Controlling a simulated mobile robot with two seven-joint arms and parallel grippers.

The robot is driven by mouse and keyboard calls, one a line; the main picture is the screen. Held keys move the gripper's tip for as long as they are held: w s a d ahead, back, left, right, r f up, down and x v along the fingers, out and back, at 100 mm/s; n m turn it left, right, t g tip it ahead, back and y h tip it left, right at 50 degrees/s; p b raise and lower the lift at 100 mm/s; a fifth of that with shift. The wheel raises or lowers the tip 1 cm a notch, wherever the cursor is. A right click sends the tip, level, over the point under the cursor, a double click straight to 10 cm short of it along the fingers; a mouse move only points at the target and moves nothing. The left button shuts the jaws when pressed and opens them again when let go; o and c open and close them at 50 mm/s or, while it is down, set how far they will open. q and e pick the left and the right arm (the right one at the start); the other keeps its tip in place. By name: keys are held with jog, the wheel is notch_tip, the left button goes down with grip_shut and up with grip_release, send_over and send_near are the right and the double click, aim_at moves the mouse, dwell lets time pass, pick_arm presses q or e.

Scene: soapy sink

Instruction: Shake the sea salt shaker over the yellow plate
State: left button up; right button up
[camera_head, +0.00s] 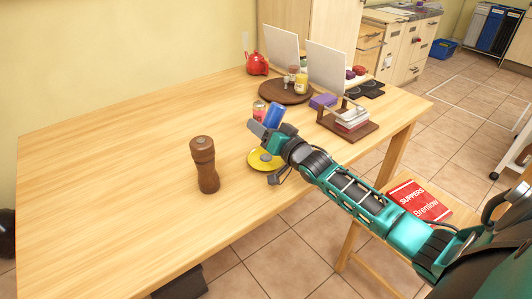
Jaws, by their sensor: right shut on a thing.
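My right gripper (267,130) reaches in from the lower right over the table. It is shut on a blue cylinder (275,114), which looks like the sea salt shaker; its label is too small to read. The blue cylinder is tilted, its upper end leaning to the right. The yellow plate (255,164) lies on the table below the gripper and is partly hidden by it. A small grey patch shows on the plate, too small to make out. My left gripper is not in view.
A brown wooden mill (204,165) stands left of the plate. A red can (259,108) is close behind the gripper. A wooden turntable (284,93) with jars, a red teapot (257,64) and a wooden holder (350,127) stand farther back. The table's left is clear.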

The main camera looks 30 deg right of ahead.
notch_tip(320, 180, up, 2)
jog(key=shift+r+p, duration=0.2)
jog(key=shift+p, duration=0.45)
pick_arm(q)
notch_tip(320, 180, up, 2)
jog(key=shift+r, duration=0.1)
pick_arm(e)
jog(key=shift+f, duration=0.2)
notch_tip(320, 180, down, 4)
jog(key=b, duration=0.2)
jog(key=shift+r+b, duration=0.15)
jog(key=shift+b, duration=0.25)
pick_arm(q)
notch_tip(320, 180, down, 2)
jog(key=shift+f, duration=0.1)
pick_arm(e)
jog(key=shift+r, duration=0.1)
notch_tip(320, 180, up, 4)
jog(key=p, duration=0.4)
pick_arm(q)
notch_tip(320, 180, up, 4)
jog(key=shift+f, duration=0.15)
pick_arm(e)
jog(key=shift+f, duration=0.25)
